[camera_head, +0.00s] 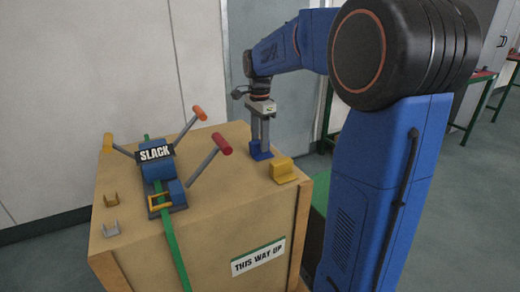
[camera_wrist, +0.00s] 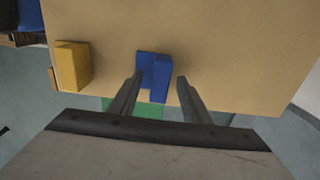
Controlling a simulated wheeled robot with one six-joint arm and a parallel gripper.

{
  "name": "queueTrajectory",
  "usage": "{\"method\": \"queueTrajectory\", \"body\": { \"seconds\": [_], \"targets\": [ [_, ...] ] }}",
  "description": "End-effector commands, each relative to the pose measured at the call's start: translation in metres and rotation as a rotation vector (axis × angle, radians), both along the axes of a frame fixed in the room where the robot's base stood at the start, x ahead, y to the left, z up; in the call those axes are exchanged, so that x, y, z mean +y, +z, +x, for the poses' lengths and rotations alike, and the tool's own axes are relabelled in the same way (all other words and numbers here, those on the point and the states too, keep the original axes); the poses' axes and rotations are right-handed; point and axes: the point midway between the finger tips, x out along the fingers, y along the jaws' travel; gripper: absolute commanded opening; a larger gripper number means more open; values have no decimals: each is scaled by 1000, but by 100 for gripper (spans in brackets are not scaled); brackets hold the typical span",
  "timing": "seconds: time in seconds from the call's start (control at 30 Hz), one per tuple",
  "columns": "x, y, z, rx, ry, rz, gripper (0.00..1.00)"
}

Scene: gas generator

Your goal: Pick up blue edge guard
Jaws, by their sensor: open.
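The blue edge guard (camera_head: 260,149) sits on top of the wooden crate near its back right edge. In the wrist view the blue edge guard (camera_wrist: 154,74) lies between and just beyond the fingertips. My gripper (camera_head: 260,143) points down at the guard. In the wrist view my gripper (camera_wrist: 160,82) is open, with one finger on each side of the guard. The left finger is close to the guard or touching it; I cannot tell which. A gap shows at the right finger.
A yellow edge guard (camera_head: 284,170) stands beside the blue one on the crate (camera_head: 225,215). A blue tensioner labelled SLACK (camera_head: 155,172) with several handles and a green strap (camera_head: 172,240) lies to the left. Two small clips (camera_head: 111,215) lie near the left edge.

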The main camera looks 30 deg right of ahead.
Motion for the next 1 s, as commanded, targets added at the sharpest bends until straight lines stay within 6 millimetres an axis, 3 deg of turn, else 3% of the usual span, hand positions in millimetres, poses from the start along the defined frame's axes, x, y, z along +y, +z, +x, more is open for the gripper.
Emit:
{"method": "queueTrajectory", "body": {
  "seconds": [0.13,0.4,0.6,0.87,1.0],
  "targets": [
    [0,-13,0,0,0,0,44],
    [0,-15,1,-1,0,-1,44],
    [0,-15,1,-1,0,-1,0],
    [0,-14,1,-2,0,-1,0],
    [0,-4,1,-4,0,-1,0]
  ]
}}
